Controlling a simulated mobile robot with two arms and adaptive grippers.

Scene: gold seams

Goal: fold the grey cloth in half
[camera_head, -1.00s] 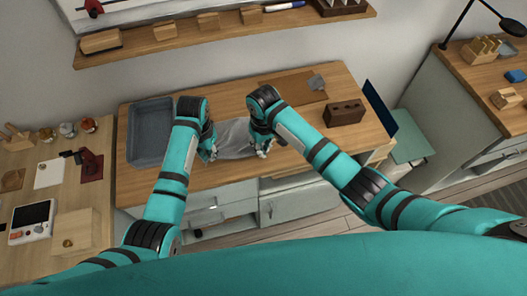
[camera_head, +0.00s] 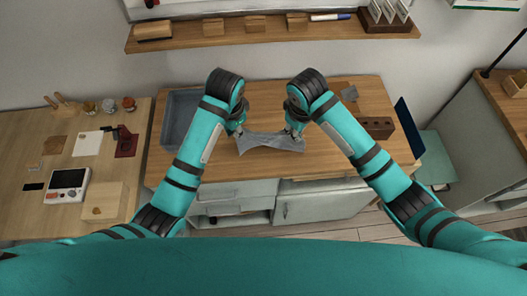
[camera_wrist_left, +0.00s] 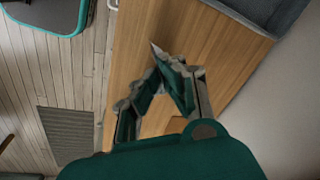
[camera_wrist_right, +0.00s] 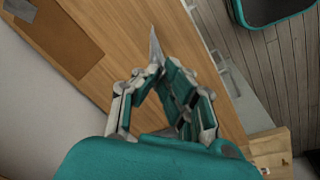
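The grey cloth (camera_head: 268,144) lies across the front middle of the wooden table, drawn out between my two grippers, with creases and a sagging upper edge. My left gripper (camera_head: 238,131) is at its upper left corner, and my right gripper (camera_head: 295,134) at its upper right part. In the left wrist view, my left fingers (camera_wrist_left: 172,66) close together with a small grey cloth tip (camera_wrist_left: 156,48) sticking out beyond them. In the right wrist view, my right fingers (camera_wrist_right: 166,67) also close on a pointed grey tip (camera_wrist_right: 155,46). Whether the held edge is raised is hard to tell.
A grey tray (camera_head: 180,122) stands left of the cloth. A dark brown block with holes (camera_head: 377,127) and a small grey piece (camera_head: 349,93) are to the right. A wall shelf (camera_head: 270,33) runs behind. Bare table surrounds the cloth.

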